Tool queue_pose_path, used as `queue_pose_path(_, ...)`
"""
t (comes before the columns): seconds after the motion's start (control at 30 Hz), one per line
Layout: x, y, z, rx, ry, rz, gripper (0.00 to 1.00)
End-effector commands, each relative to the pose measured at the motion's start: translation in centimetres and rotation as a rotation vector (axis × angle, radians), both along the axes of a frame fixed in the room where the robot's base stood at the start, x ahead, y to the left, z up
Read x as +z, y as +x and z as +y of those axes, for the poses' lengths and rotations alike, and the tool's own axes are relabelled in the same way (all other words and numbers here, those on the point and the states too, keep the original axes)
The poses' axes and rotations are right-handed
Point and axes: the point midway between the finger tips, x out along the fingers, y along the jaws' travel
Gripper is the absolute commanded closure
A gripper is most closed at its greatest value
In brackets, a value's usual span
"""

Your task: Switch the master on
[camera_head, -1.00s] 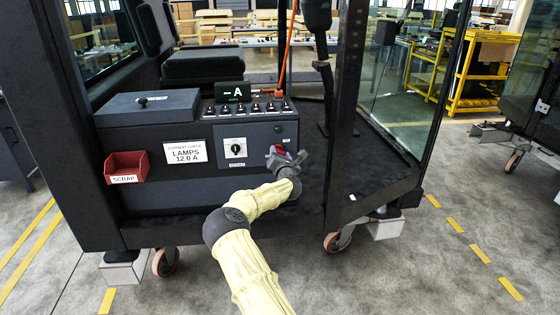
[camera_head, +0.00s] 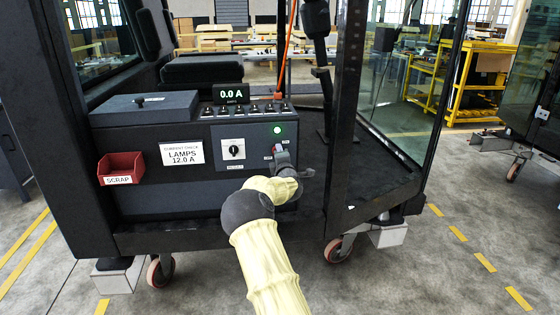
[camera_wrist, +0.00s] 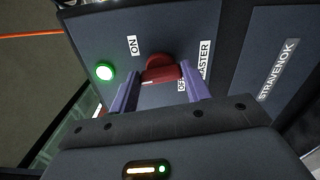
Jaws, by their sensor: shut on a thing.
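The red master switch knob (camera_wrist: 160,66) sits on the dark panel in the wrist view, between the two purple fingers of my gripper (camera_wrist: 158,88). An "ON" label (camera_wrist: 132,45) is at its upper left. An "OFF" label, partly hidden by a finger, and a "MASTER" label (camera_wrist: 204,60) are on its right. My gripper is shut on the knob. The display (camera_head: 229,94) reads 0.0 A.
A row of small switches (camera_head: 243,109) runs under the display. A rotary selector (camera_head: 233,149) is left of my gripper. A red scrap bin (camera_head: 121,166) hangs at the panel's left. The dark cab post (camera_head: 343,120) stands close on the right.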

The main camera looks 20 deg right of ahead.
Motion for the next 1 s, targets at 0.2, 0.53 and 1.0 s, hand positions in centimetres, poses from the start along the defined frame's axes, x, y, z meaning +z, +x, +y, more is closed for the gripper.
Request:
queue_pose_path(0.2,-0.22,0.02,0.06,0.001,0.101,-0.028,0.75)
queue_pose_path(0.53,-0.20,0.00,0.04,0.000,0.143,-0.039,0.75)
queue_pose_path(1.0,-0.18,-0.01,0.00,0.000,0.142,-0.039,0.31)
